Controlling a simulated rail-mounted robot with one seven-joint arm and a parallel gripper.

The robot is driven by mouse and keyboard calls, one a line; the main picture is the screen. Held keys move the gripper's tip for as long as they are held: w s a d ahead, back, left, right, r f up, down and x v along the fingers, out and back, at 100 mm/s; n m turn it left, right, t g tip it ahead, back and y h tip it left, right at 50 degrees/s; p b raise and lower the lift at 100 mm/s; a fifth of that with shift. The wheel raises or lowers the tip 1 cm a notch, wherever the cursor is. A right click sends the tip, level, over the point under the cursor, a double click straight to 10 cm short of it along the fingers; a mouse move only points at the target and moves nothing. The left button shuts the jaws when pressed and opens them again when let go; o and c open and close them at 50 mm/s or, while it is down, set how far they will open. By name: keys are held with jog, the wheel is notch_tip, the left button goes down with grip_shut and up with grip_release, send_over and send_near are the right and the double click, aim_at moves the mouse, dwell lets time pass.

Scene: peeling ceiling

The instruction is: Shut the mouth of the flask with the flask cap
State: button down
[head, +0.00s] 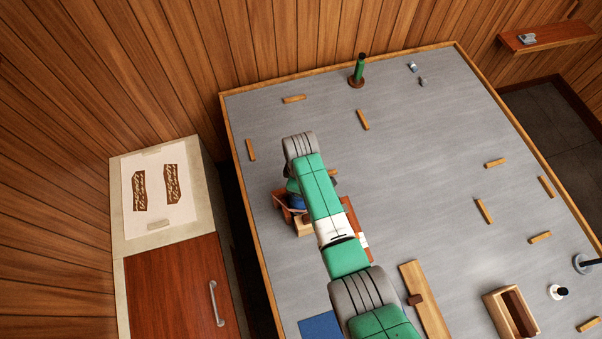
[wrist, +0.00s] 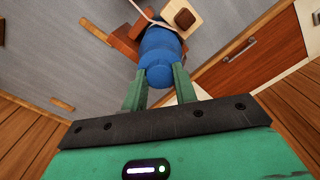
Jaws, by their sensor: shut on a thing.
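In the wrist view my gripper (wrist: 159,82) has its two green fingers shut on a rounded blue piece (wrist: 158,77). A wider blue body (wrist: 160,45) lies directly beyond it in line. I cannot tell whether these are flask cap and flask or one object, nor whether there is a gap between them. Blue also shows in the head view (head: 297,202), left of my arm and among brown wooden parts. In that view my arm hides the fingers. No open flask mouth is visible.
Red-brown wooden parts (wrist: 125,45) and a cream block with a brown top (wrist: 185,18) crowd close around the blue body. Small wooden bars (head: 484,211) are scattered over the grey table. A green post (head: 358,70) stands at the back. The table's right middle is mostly clear.

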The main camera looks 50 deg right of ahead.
jog(key=m, duration=0.4)
jog(key=shift+m, duration=0.3)
jog(key=m, duration=0.2)
jog(key=shift+a+m+p, duration=0.1)
jog(key=shift+m+p, duration=0.2)
jog(key=shift+p, duration=0.1)
jog(key=shift+f+m, duration=0.1)
jog(key=shift+m, duration=1)
jog(key=m, duration=0.4)
jog(key=shift+m, duration=0.4)
jog(key=m, duration=0.4)
jog(key=shift+m, duration=0.4)
